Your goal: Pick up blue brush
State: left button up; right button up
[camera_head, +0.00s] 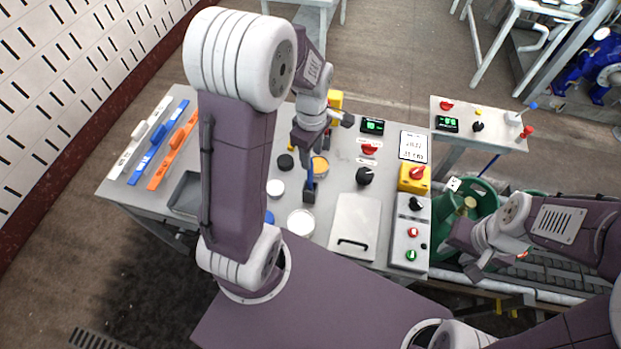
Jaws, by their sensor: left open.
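The blue brush (158,140) lies on the left part of the grey table, between a white brush (140,131) and an orange brush (174,149). It is a long strip with a raised grip, and nothing holds it. My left gripper (309,190) is open, pointing down over the middle of the table among round jars and lids, well to the right of the blue brush. My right gripper (474,264) is at the right, beside the green drum; its fingers are too unclear to tell whether they are open.
A grey tray (184,193) lies between the brushes and my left arm. Several jars and lids, including a white one (300,223), crowd the middle. A metal lid with a handle (355,222) and a control panel (410,233) are to the right. A green drum (484,195) stands beyond.

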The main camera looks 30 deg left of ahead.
aim_at(310, 172)
pick_arm(q)
jog(key=f, duration=0.4)
jog(key=shift+w, duration=0.2)
jog(key=f, duration=0.3)
jog(key=f+p, duration=0.1)
jog(key=shift+s+a+f, duration=0.2)
jog(key=shift+a+f, duration=0.05)
jog(key=shift+w+f, duration=0.15)
jog(key=shift+f, duration=0.2)
grip_shut()
